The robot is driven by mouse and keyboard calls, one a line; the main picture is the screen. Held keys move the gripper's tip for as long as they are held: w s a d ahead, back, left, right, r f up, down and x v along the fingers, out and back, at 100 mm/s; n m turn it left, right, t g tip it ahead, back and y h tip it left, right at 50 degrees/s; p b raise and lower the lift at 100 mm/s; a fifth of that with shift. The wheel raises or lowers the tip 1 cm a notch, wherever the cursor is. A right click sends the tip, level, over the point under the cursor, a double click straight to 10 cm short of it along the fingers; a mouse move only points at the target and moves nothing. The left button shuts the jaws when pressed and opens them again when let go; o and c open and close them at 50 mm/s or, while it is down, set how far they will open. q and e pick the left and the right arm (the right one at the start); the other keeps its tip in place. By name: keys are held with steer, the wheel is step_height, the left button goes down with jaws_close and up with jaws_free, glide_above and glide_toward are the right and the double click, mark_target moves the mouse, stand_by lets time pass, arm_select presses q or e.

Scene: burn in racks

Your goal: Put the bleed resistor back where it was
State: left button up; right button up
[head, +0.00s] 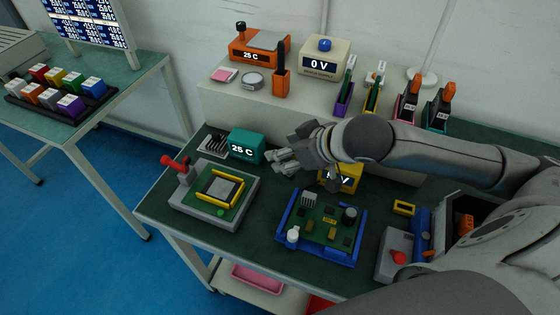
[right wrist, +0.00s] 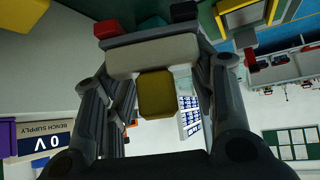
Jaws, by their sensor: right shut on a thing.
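My right gripper (head: 284,157) is above the dark green bench, just right of the teal 25 C box (head: 247,147). In the right wrist view its fingers (right wrist: 153,62) are shut on a pale beige block (right wrist: 152,53), which I take to be the bleed resistor. A dark bar with a red piece at one end and a black piece at the other shows beside the block. An olive-yellow piece sits between the fingers. In the head view the gripper mostly hides what it holds. The resistor's former place cannot be told. My left gripper is not in view.
A blue tray with a circuit board (head: 318,232) and a grey test fixture (head: 214,197) stand in front. A yellow meter (head: 341,178) is partly under my arm. The raised shelf (head: 225,100) behind holds an orange 25 C unit (head: 258,50), a 0 V bench supply (head: 324,62) and several tool holders.

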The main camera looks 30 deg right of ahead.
steer(key=w+f, duration=0.2)
steer(key=w+d+f, duration=0.1)
steer(key=w+f, duration=0.1)
steer(key=w, duration=0.1)
steer(key=w+f, duration=0.2)
steer(key=shift+w+d+f, duration=0.2)
steer(key=shift+d+f, duration=0.15)
steer(key=shift+w+f, duration=0.15)
steer(key=shift+f, duration=1.5)
steer(key=shift+f, duration=0.1)
steer(key=o, duration=0.9)
steer(key=shift+c, duration=0.2)
steer(key=v, duration=1.2)
